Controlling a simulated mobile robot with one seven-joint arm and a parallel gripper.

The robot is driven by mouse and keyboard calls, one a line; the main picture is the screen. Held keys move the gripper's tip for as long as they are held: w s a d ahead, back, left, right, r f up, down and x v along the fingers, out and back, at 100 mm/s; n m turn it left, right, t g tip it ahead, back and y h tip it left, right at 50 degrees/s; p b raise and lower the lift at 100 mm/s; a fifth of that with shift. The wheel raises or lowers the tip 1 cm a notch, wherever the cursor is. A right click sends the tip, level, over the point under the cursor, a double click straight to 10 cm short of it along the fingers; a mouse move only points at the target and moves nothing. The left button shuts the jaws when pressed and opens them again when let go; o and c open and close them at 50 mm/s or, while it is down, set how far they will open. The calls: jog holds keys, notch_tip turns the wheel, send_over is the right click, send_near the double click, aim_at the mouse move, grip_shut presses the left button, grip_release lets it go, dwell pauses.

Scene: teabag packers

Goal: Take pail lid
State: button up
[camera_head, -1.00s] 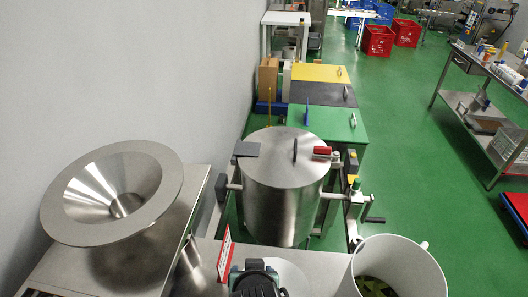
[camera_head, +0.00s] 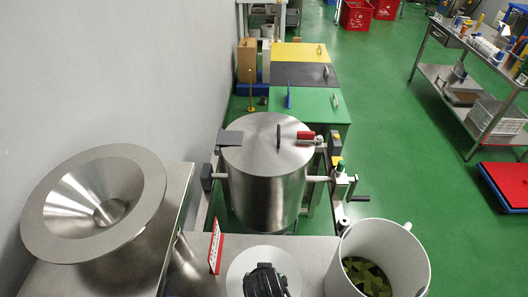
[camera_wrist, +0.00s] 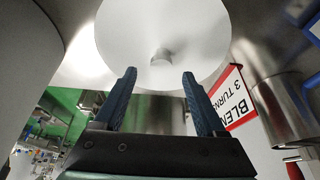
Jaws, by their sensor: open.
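The pail lid (camera_head: 240,265) is a white round disc lying on the steel table beside the pail. In the wrist view the lid (camera_wrist: 195,25) fills the top middle, with a small grey knob (camera_wrist: 162,56) at its centre. My gripper (camera_wrist: 159,73) is open and empty, its two blue fingers spread to either side of the knob's line in that view. I cannot tell how far the fingertips are from the knob. In the head view my dark gripper (camera_head: 265,282) covers the lid's front middle. The white pail (camera_head: 408,250) stands open to the right, with green pieces inside.
A red-and-white sign (camera_head: 216,240) stands just left of the lid. A steel funnel (camera_head: 90,205) stands further left. A lidded steel drum (camera_head: 262,190) on a crank frame is behind the table.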

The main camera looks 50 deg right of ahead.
jog(key=shift+p+x, duration=0.3)
jog(key=shift+x, duration=2.1)
jog(key=shift+a, duration=0.15)
grip_shut()
